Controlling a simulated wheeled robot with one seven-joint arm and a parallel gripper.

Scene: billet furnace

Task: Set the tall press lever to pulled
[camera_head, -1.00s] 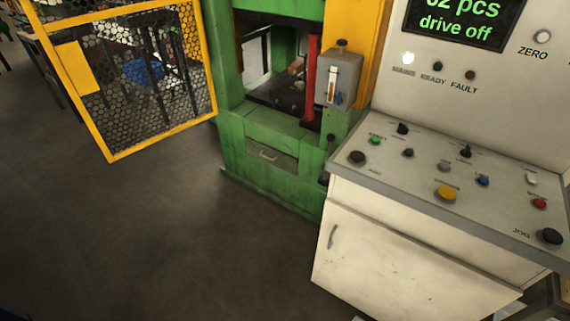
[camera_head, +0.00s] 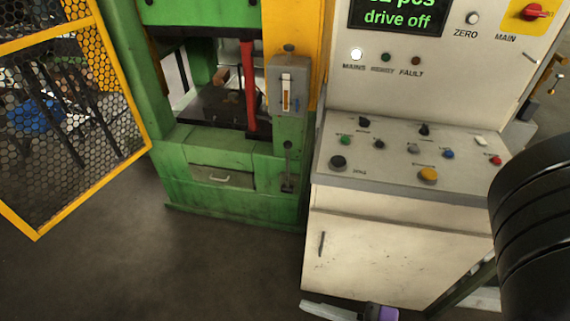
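The green press (camera_head: 218,160) stands left of centre. On its right column a thin dark upright lever (camera_head: 288,166) with a black knob stands in a small plate, below a grey box (camera_head: 288,88) with an orange slider. A red upright bar (camera_head: 249,88) stands in the press opening. I cannot tell for sure which is the tall lever. A pale, purple-ended part (camera_head: 345,311) at the bottom edge looks like part of my gripper, mostly cut off. It is well below the press and touches nothing visible. Whether it is open or shut does not show.
A yellow mesh gate (camera_head: 75,115) hangs open at the left. A control cabinet (camera_head: 385,240) with a sloped panel of knobs and buttons stands right of the press. Its screen (camera_head: 398,17) reads "drive off". My black arm fills the right edge. Floor before the press is clear.

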